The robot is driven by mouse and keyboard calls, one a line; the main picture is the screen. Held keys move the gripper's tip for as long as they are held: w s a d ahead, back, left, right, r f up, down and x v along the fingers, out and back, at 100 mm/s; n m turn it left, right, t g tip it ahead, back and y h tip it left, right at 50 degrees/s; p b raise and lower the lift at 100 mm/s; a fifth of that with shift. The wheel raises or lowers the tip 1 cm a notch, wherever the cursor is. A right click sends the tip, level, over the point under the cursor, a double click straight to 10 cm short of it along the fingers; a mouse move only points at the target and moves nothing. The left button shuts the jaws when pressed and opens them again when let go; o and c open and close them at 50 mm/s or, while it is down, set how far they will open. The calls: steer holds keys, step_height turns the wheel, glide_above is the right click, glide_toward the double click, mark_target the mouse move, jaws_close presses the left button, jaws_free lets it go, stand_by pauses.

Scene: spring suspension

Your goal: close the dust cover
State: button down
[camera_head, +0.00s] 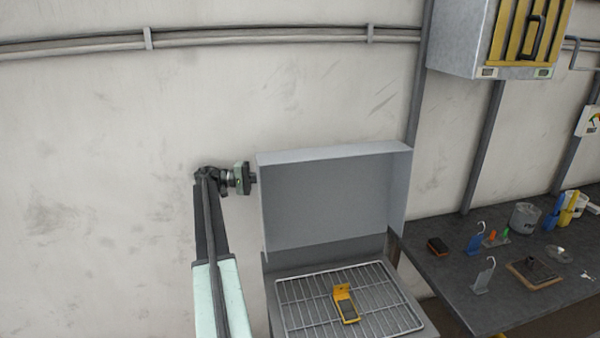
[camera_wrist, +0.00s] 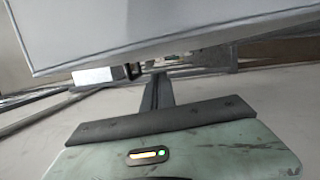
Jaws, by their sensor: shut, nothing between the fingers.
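The dust cover (camera_head: 330,200) is a grey, shallow box-like lid. It stands raised and open at the back of a grey base (camera_head: 272,305), its hollow side facing me. My gripper (camera_head: 253,178) is shut and empty at the cover's left edge, near its upper part. I cannot tell whether it touches the cover. In the wrist view a large grey panel, likely the cover (camera_wrist: 130,30), fills the top, above the dark fingers of my gripper (camera_wrist: 158,85).
A wire rack (camera_head: 300,312) lies in the base, with a yellow and black device (camera_head: 346,303) on it. A dark workbench (camera_head: 450,285) with small tools stands at right. A yellow-fronted cabinet (camera_head: 500,35) hangs above it. The pale wall is close behind.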

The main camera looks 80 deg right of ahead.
mark_target(300, 178)
steer(key=shift+s, duration=0.25)
steer(key=s, duration=0.3)
steer(key=s+d, duration=0.1)
steer(key=s, duration=0.5)
steer(key=shift+s+d, duration=0.1)
steer(key=shift+d, duration=0.25)
